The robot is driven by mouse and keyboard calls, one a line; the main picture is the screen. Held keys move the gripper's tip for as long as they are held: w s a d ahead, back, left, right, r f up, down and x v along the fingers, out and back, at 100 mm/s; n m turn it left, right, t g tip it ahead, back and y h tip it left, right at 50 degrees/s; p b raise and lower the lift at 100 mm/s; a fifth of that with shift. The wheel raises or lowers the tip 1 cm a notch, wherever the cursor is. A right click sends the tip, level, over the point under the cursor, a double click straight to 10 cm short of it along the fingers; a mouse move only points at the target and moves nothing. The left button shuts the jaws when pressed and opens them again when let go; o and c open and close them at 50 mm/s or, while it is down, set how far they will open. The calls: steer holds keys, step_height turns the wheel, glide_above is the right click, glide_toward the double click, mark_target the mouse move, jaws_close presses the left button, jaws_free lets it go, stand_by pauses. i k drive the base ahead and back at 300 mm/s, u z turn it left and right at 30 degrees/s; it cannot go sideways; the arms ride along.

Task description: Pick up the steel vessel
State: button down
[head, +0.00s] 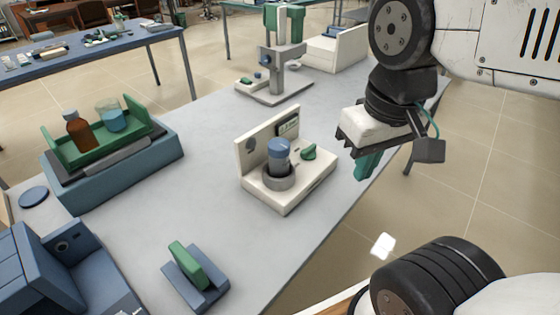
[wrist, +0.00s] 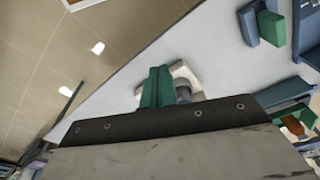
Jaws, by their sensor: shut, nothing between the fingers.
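The likely steel vessel (head: 279,160) is a small grey cylinder with a blue top. It stands upright in a grey ring holder (head: 278,182) on a white instrument (head: 310,188) in the middle of the table. In the wrist view a grey round part, perhaps the vessel or its holder (wrist: 184,93), shows just right of my fingers, partly hidden by them. My gripper (head: 366,166) has green fingers, shut and empty. It hangs to the right of the instrument, near the table's right edge, apart from the vessel. The shut fingers also show in the wrist view (wrist: 157,85).
The instrument has an upright back panel and a green knob (head: 309,152) beside the vessel. A blue unit with a green tray (head: 98,150) holds bottles at left. A green-and-blue stand (head: 192,275) sits in front, a clamp-like device (head: 275,75) behind. Bare table lies between.

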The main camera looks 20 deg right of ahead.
mark_target(279, 168)
steer(key=z, duration=1.9)
steer(key=k, duration=0.55)
steer(key=u, duration=0.5)
